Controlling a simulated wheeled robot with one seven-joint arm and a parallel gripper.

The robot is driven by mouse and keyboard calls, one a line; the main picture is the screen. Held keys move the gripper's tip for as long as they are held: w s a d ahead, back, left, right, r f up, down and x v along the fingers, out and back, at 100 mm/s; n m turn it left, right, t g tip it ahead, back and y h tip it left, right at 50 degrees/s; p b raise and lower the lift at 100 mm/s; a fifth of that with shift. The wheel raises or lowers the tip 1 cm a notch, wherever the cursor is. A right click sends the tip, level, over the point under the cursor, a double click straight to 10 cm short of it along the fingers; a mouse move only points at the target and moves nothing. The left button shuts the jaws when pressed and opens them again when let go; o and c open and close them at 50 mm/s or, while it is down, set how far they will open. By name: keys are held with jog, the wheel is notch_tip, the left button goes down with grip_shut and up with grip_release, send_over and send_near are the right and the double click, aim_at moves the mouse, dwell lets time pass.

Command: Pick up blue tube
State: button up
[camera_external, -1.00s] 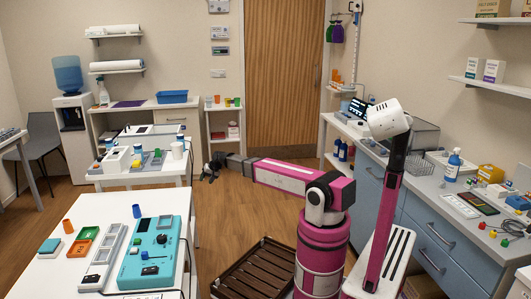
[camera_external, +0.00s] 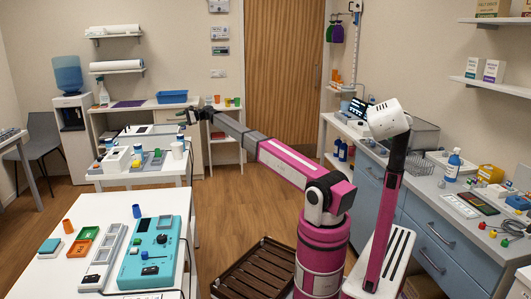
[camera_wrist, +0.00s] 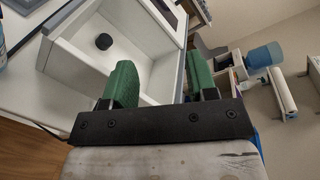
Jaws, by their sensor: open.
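I cannot tell which is the blue tube. My gripper (camera_external: 188,114) is in the air above the right end of the middle table, away from the front table. In the wrist view my gripper (camera_wrist: 162,78) has its two green fingers apart with nothing held between them.
The front table holds a teal device (camera_external: 152,255), an orange cup (camera_external: 68,226) and trays. A dark slatted crate (camera_external: 250,270) stands on the floor.

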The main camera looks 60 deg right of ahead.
jog(key=s+a+g+y, duration=0.2)
jog(key=s+a, duration=0.3)
jog(key=a, duration=1)
jog(key=s+a+m+g+y, duration=0.1)
jog(key=s+a+g+y, duration=0.2)
jog(key=a, duration=1.1)
jog(key=s+a+g+y, duration=0.15)
jog(key=s+a, duration=0.45)
jog(key=a, duration=0.9)
jog(key=s+a+f+m+g, duration=0.15)
jog(key=s+f, duration=0.25)
jog(key=s, duration=0.4)
jog(key=s+a+f+m+g, duration=0.1)
jog(key=s+a+f, duration=0.2)
jog(key=s, duration=0.4)
jog(key=s+a+f+m+g, duration=0.15)
jog(key=s+f, duration=0.25)
jog(key=s, duration=0.4)
send_near(135, 218)
jog(key=shift+n+t+h, duration=0.25)
jog(key=shift+n, duration=0.15)
jog(key=a+r, duration=0.1)
jog(key=r, duration=0.2)
jog(key=a+r, duration=0.1)
jog(key=r, duration=0.1)
jog(key=shift+s+a, duration=0.1)
jog(key=shift+a, duration=0.85)
jog(key=shift+a+r, duration=0.1)
jog(key=shift+a, duration=3.05)
jog(key=c, duration=0.8)
